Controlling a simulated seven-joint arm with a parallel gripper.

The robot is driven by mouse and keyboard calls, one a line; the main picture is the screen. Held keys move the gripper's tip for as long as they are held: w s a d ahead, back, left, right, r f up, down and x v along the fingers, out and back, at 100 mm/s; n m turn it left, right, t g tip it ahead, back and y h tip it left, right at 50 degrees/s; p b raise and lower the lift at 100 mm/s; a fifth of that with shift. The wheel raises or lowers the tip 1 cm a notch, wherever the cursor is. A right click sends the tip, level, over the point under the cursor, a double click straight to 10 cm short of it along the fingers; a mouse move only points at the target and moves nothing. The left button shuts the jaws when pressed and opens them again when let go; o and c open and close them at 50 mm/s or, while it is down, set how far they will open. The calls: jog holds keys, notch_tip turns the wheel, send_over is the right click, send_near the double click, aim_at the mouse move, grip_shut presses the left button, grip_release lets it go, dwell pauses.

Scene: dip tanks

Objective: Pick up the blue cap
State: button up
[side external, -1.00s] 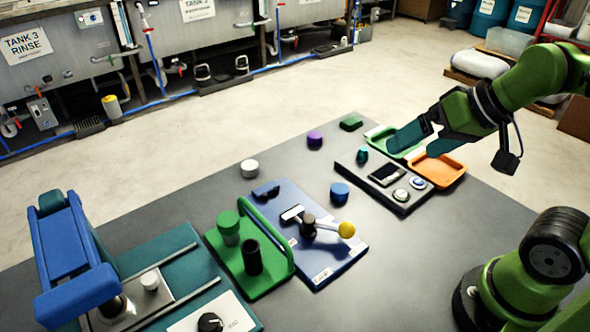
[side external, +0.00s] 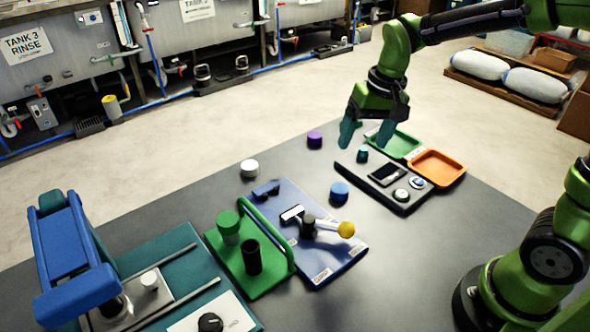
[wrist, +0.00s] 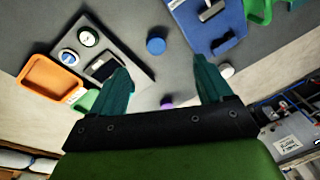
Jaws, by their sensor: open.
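The blue cap (side external: 339,191) is a short round cylinder standing on the dark table, between the blue plate with the lever and the grey panel. It also shows in the wrist view (wrist: 156,46), beyond and roughly between my fingertips. My gripper (side external: 365,140) is open and empty, with its teal fingers pointing down. It is above the far part of the table, apart from the cap. Both fingers also show in the wrist view (wrist: 161,70).
A purple cap (side external: 314,139) and a white cap (side external: 250,168) stand nearby. Green (side external: 414,150) and orange (side external: 463,176) trays sit behind right.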

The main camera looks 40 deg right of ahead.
jog(key=w+f+g, duration=0.1)
jog(key=w+f, duration=0.2)
jog(key=w, duration=0.1)
jog(key=m+h, duration=0.1)
jog(key=m, duration=0.1)
send_over(340, 187)
jog(key=shift+g, duration=0.4)
jog(key=f, duration=0.9)
jog(key=shift+s+f, duration=0.2)
jog(key=shift+f, duration=0.2)
jog(key=shift+w+f, duration=0.15)
jog(key=shift+f, duration=2.75)
jog(key=c, duration=1.1)
